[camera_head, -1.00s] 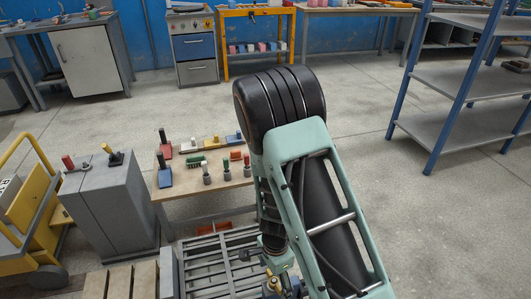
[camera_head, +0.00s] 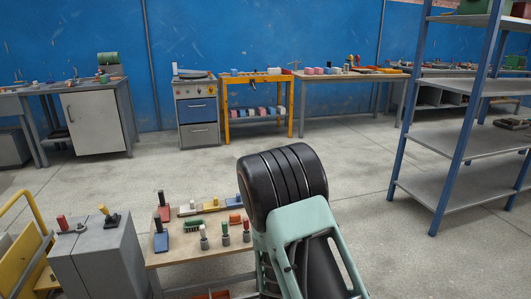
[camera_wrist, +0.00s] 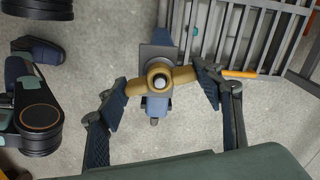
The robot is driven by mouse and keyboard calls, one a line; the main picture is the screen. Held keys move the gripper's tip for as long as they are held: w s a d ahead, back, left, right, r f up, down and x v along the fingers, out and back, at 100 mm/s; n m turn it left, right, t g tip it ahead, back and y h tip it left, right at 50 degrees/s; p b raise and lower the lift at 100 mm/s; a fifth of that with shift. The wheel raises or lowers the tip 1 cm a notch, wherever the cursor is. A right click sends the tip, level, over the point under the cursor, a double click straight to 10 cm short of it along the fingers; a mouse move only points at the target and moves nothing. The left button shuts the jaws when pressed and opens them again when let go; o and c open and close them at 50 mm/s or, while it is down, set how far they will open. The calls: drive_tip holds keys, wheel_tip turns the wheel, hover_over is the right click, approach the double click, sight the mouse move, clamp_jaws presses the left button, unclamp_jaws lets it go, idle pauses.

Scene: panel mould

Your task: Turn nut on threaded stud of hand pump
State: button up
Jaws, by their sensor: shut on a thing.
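The nut (camera_wrist: 182,75) is a brass-coloured wing nut, seen from above in the wrist view. The pale end of the threaded stud (camera_wrist: 160,83) shows in its centre. The hand pump (camera_wrist: 157,105) is the grey-blue body under the nut, mostly hidden by it. My gripper (camera_wrist: 161,77) is shut on the nut, one dark finger pad against each wing. The head view does not show the nut or my gripper; only the upper part of my arm is in it.
A grey slatted grate (camera_wrist: 245,30) and an orange rod (camera_wrist: 240,73) lie right of the pump. In the head view, a small table (camera_head: 200,250) with several tools stands left of my arm, beside a grey cabinet (camera_head: 105,260). Blue-posted shelving (camera_head: 450,170) stands at right.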

drive_tip(key=shift+n, duration=1.1)
drive_tip(key=n, duration=0.3)
drive_tip(key=shift+b, duration=0.35)
drive_tip(key=shift+n, duration=0.3)
drive_tip(key=n, duration=0.3)
drive_tip(key=shift+n+b, duration=0.3)
drive_tip(key=shift+n, duration=0.1)
drive_tip(key=n, duration=0.2)
drive_tip(key=shift+n, duration=0.4)
